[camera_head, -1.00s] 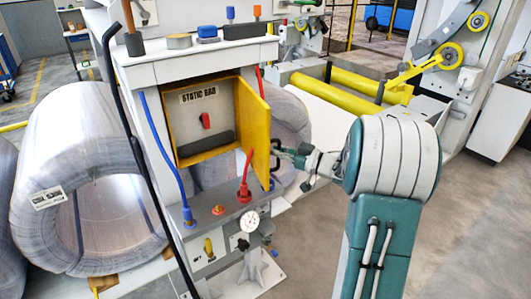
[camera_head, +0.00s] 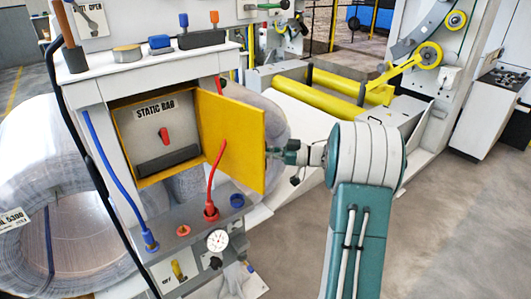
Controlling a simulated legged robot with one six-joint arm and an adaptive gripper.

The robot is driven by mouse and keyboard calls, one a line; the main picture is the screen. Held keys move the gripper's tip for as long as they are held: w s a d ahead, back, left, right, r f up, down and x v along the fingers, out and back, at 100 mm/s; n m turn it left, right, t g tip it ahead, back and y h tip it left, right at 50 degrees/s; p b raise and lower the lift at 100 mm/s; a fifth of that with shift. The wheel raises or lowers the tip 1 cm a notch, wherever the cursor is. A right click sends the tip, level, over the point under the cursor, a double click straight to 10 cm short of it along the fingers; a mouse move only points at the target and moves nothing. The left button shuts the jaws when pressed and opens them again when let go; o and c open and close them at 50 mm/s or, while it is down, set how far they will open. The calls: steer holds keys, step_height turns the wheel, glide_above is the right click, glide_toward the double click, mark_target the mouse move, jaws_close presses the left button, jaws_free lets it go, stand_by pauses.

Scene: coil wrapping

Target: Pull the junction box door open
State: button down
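The junction box (camera_head: 163,115) is a yellow-edged compartment with a grey inner panel labelled "STATIC BAR" and a red switch (camera_head: 164,135). Its yellow door (camera_head: 232,142) stands swung open to the right, hinged on the box's right edge, with its inner face towards me. My gripper (camera_head: 272,154) is at the door's right free edge, mostly behind the door. Its fingertips are hidden there, so I cannot tell whether they hold or only touch the door. My arm comes in from the lower right.
A red cable (camera_head: 213,185) rises in front of the door's lower part from the ledge. A gauge (camera_head: 218,240) and knobs sit below. Wrapped coils (camera_head: 75,230) stand at left. Yellow rollers (camera_head: 345,92) lie behind. Open floor (camera_head: 440,220) is at right.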

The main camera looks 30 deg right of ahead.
steer(key=c, duration=0.7)
jaws_free()
steer(key=v, duration=1.2)
steer(key=shift+f, duration=0.1)
